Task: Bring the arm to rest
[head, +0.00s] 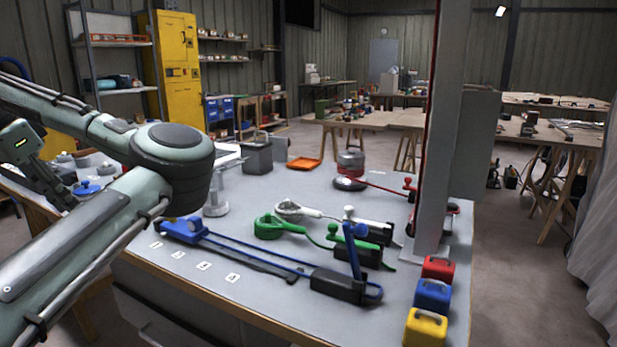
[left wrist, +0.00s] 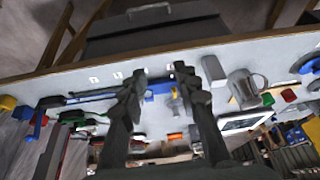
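My left arm (head: 175,160) reaches in from the left of the head view, bent at a thick round joint above the workbench (head: 270,190). My left gripper (head: 58,192) is at the far left over the bench end, partly hidden by my own arm. In the left wrist view its two dark fingers (left wrist: 172,75) stand wide apart. The gap between them is empty; a blue tool part shows beyond them on the bench. My right gripper is in neither view.
Blue (head: 270,256), green (head: 300,232) and white (head: 300,210) tools lie on the bench. Red (head: 438,268), blue (head: 432,294) and yellow (head: 425,327) blocks line its right end near a grey post (head: 440,130). A grey mug-like container (left wrist: 246,88) shows in the wrist view.

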